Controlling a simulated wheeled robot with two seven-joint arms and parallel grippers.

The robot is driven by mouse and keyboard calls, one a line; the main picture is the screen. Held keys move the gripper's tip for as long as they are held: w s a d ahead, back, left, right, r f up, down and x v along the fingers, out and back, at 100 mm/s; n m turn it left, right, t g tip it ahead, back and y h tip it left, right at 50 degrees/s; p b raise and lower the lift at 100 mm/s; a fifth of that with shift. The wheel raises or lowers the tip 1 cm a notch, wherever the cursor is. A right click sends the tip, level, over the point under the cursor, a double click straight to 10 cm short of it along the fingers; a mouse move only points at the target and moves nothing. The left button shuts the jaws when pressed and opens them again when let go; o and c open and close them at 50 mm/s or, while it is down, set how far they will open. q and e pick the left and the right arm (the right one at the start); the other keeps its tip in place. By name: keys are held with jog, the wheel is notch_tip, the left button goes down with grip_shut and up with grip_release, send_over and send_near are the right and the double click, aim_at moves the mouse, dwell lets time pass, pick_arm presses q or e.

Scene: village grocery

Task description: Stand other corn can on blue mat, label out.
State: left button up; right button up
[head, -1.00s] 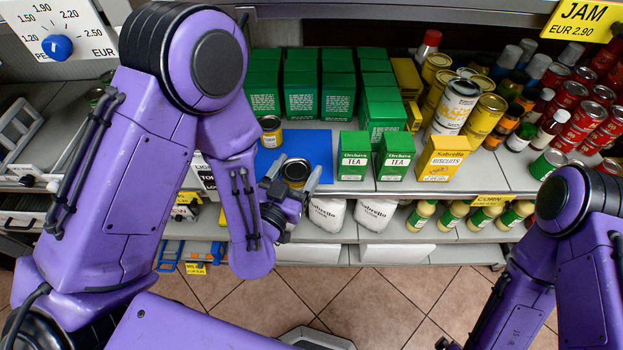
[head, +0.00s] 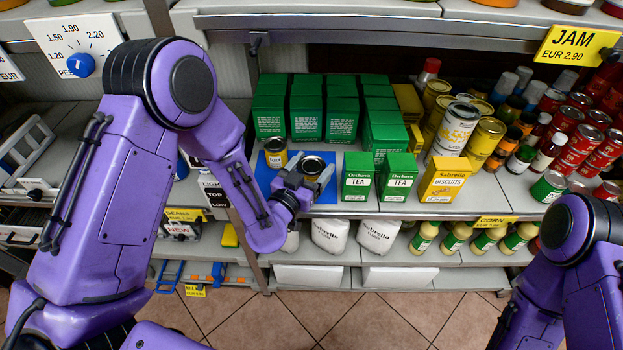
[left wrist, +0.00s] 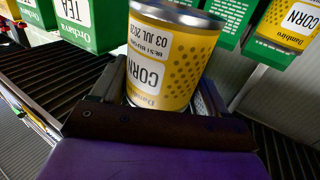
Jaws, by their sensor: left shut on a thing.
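My left gripper (head: 310,184) is shut on a yellow corn can (head: 312,166), held at the right part of the blue mat (head: 266,178). I cannot tell whether its base touches the mat. In the left wrist view the held can (left wrist: 165,60) sits between the fingers, its CORN panel and date text facing the camera and upside down in the picture, like the other labels there. Another corn can (head: 276,153) stands at the back left of the mat; it also shows in the wrist view (left wrist: 289,22), its CORN label visible. My right gripper is out of view.
Green tea boxes (head: 358,176) stand just right of the mat, with a yellow biscuits box (head: 442,180) beyond. Taller green boxes (head: 306,108) stand behind the mat. An upper shelf hangs over the back.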

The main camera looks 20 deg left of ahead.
aim_at(309, 157)
pick_arm(q)
jog(key=w, duration=0.2)
jog(key=w+a, duration=0.1)
jog(key=w, duration=0.1)
jog(key=shift+w+a+r, duration=0.1)
jog(key=shift+a, duration=0.05)
jog(key=f+b, duration=0.3)
jog(key=f, duration=0.1)
jog(key=shift+w+f, duration=0.1)
jog(key=shift+w, duration=0.15)
jog(key=shift+f+b, duration=0.5)
jog(key=shift+b, duration=0.1)
jog(key=shift+f+b, duration=0.45)
jog(key=shift+f, duration=0.05)
jog(key=o, duration=1.2)
